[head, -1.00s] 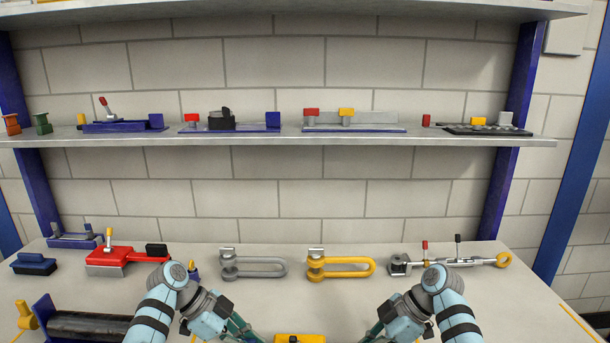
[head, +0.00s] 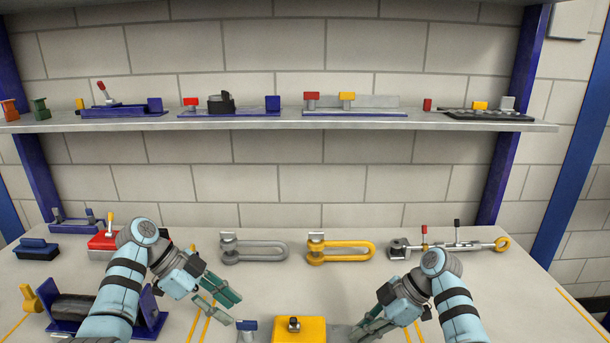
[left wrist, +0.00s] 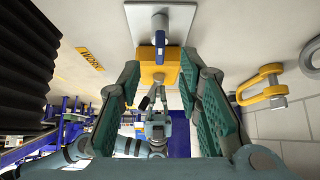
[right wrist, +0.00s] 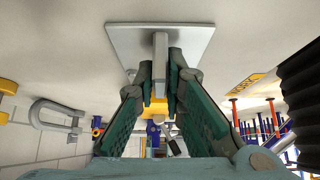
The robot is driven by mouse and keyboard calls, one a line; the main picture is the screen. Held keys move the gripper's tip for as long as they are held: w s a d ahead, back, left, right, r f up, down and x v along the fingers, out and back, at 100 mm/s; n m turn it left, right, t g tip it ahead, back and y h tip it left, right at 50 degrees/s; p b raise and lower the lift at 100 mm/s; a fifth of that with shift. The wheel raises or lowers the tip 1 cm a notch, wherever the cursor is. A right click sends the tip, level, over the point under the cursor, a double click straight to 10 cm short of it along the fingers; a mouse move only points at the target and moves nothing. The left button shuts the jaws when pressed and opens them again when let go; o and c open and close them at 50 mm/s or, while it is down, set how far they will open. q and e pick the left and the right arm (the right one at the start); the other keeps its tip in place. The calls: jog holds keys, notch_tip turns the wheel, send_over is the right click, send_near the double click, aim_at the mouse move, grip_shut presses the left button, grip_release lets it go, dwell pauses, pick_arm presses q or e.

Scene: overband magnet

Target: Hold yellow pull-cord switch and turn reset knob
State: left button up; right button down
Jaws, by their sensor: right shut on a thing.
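The yellow pull-cord switch (head: 308,331) stands at the bottom middle of the head view. The dark reset knob (head: 294,324) is on its top. A blue piece (head: 247,325) stands at its left end; it also shows in the left wrist view (left wrist: 160,22). My right gripper (head: 370,333) is at the switch's right end. In the right wrist view its fingers are shut on a grey upright bar (right wrist: 160,52) over the grey base plate (right wrist: 190,40), with the yellow body beyond. My left gripper (head: 224,296) is open and empty, left of the switch and apart from it.
A grey shackle (head: 255,250) and a yellow shackle (head: 342,252) lie behind the switch. A turnbuckle (head: 455,246) lies at the back right. A black roller (head: 72,308) in a blue frame is at the left. The table between the shackles and switch is clear.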

jog(key=c, duration=1.6)
grip_release()
pick_arm(q)
notch_tip(320, 180, up, 6)
jog(key=a, duration=0.2)
jog(key=shift+a, duration=0.35)
jog(key=shift+r, duration=0.1)
pick_arm(e)
jog(key=shift+r, duration=0.1)
